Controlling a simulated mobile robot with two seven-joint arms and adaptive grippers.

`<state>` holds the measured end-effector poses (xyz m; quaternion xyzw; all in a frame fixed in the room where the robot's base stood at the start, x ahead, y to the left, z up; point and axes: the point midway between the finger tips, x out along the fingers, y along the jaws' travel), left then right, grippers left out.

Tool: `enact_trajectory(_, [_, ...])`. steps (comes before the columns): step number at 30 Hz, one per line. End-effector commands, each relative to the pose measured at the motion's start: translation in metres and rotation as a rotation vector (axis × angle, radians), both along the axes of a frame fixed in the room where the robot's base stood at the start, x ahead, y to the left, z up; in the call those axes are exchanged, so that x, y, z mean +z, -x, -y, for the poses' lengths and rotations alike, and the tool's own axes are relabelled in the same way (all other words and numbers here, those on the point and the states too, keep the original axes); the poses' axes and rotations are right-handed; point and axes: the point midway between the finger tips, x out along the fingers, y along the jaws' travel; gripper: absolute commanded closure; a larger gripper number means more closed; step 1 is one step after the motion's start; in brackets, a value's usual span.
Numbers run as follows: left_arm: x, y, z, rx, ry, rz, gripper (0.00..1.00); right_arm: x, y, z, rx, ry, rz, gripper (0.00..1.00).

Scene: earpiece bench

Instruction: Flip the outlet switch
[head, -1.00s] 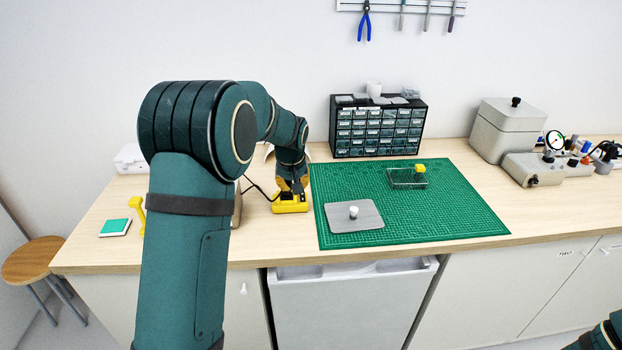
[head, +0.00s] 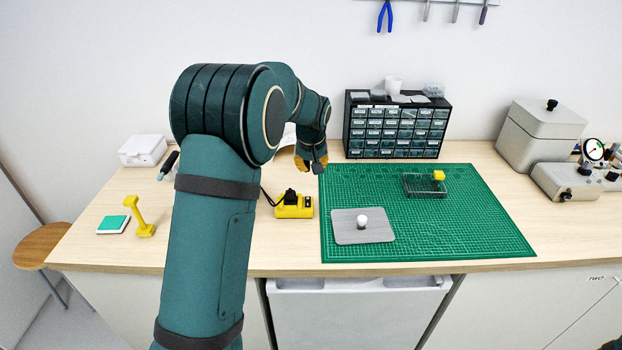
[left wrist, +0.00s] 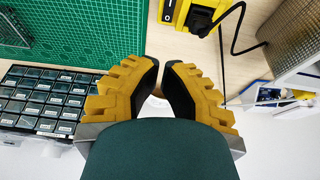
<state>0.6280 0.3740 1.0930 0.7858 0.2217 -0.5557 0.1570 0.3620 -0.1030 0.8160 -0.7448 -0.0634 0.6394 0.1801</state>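The yellow outlet box (head: 294,211) lies on the bench left of the green mat. A black plug (head: 290,196) sits in it, with a black cord. In the left wrist view the outlet (left wrist: 181,14) is cut off by the top edge. A black switch with a white mark (left wrist: 168,11) shows on its near side; which way it is tipped I cannot tell. My left gripper (head: 312,168) is in the air behind and right of the outlet, apart from it. In the left wrist view its yellow fingers (left wrist: 161,64) nearly meet at the tips, with nothing between them.
The green mat (head: 455,225) holds a grey plate with a white knob (head: 363,228) and a clear tray (head: 425,188). A drawer cabinet (head: 397,128) stands behind. A yellow stand (head: 140,218) and a green-topped pad (head: 113,225) lie left of my arm.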

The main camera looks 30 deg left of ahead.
Motion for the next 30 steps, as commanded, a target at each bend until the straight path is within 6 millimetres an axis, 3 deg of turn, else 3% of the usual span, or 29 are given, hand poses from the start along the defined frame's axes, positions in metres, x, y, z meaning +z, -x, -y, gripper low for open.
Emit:
enact_trajectory(18, [-0.107,-0.027,-0.018,0.001,0.000,-0.004,1.00,-0.012,0.004,-0.001,0.007,-0.002,-0.009,0.53])
enact_trajectory(24, [-0.123,-0.029,-0.018,0.000,0.000,-0.001,1.00,-0.013,0.004,-0.001,0.008,-0.002,-0.010,0.53])
enact_trajectory(30, [-0.126,-0.030,-0.019,0.000,0.000,0.000,1.00,-0.013,0.005,-0.001,0.008,-0.002,-0.011,0.53])
